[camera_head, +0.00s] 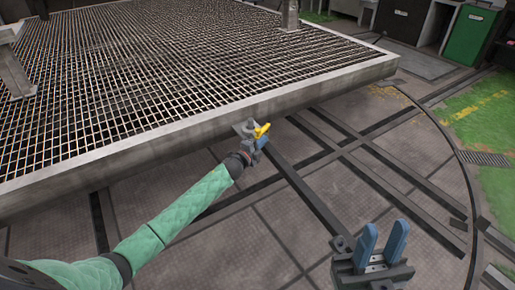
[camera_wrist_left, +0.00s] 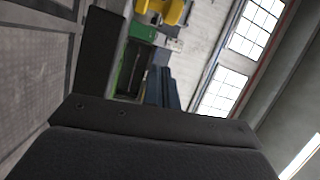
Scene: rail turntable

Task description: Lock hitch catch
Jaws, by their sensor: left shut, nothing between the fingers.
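The yellow hitch catch (camera_head: 262,130) sits on a grey metal hitch (camera_head: 248,128) at the front edge of the wagon deck. My left gripper (camera_head: 262,142), on the green-sleeved arm, is at the catch with its blue fingers just below the yellow part. It is shut and empty; I cannot tell whether it touches the catch. My right gripper (camera_head: 381,245) is open and empty, low at the right, with its two blue fingers pointing up.
The grated wagon deck (camera_head: 190,128) with a raised grey rim fills the upper left. Dark rails (camera_head: 325,215) cross the turntable floor below it. The floor between the deck and my right gripper is open.

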